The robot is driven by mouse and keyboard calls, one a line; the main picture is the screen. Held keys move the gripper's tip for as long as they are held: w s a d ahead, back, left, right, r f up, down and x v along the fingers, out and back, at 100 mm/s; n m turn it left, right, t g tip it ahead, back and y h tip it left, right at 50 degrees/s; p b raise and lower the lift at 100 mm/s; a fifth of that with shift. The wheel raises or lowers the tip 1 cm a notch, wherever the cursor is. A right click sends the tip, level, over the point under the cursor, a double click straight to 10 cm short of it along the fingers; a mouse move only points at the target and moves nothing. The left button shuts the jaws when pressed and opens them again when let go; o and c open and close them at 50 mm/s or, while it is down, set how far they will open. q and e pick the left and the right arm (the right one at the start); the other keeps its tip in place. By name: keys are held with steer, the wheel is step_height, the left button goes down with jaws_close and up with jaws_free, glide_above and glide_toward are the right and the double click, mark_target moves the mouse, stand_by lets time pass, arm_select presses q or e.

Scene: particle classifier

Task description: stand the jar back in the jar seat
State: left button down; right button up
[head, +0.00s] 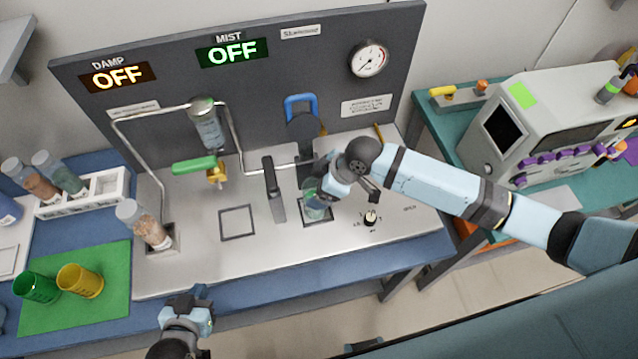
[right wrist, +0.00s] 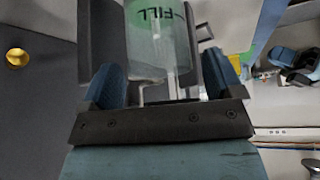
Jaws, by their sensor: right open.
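A clear jar (head: 311,208) with pale green contents stands about upright over a dark square outline (head: 326,223) on the metal deck. I cannot tell whether it sits fully down there. My right gripper (head: 322,190) is at the jar, hiding part of it. In the right wrist view, the jar (right wrist: 152,42), marked FILL, is between my open fingers. A second dark square outline (head: 237,222) on the deck to the left is empty. My left gripper (head: 194,297) hangs by the front edge, apart from everything; its fingers are too unclear to read.
Another jar (head: 146,224) leans in a holder at the left. Bent pipes, a green-handled valve (head: 195,165) and a blue-handled part (head: 301,110) are behind.

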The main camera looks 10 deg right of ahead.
arm_select(q)
steer(key=shift+d+f+b, duration=0.1)
steer(key=shift+f+b, duration=0.4)
steer(key=shift+b, duration=0.15)
arm_select(e)
steer(key=v, duration=1.2)
arm_select(q)
steer(key=shift+w, duration=0.1)
arm_select(e)
steer(key=s+a+f+m+t+y, duration=0.2)
steer(key=a+f+m+t, duration=0.25)
steer(key=f, duration=0.25)
steer(key=s+d+f+m+t+h, duration=0.1)
steer(key=s+d+f+m, duration=0.1)
steer(key=s+f, duration=0.1)
steer(key=s+d+f+m+t+h, duration=0.1)
steer(key=s+d+f+m+h, duration=0.1)
steer(key=s, duration=0.3)
steer(key=s+d+f+m+t+h, duration=0.1)
steer(key=s+d+f+m+t, duration=0.1)
steer(key=f, duration=0.3)
steer(key=shift+s+d+f+h, duration=0.1)
steer(key=shift+s+d+h, duration=0.3)
steer(key=shift+s+d, duration=0.5)
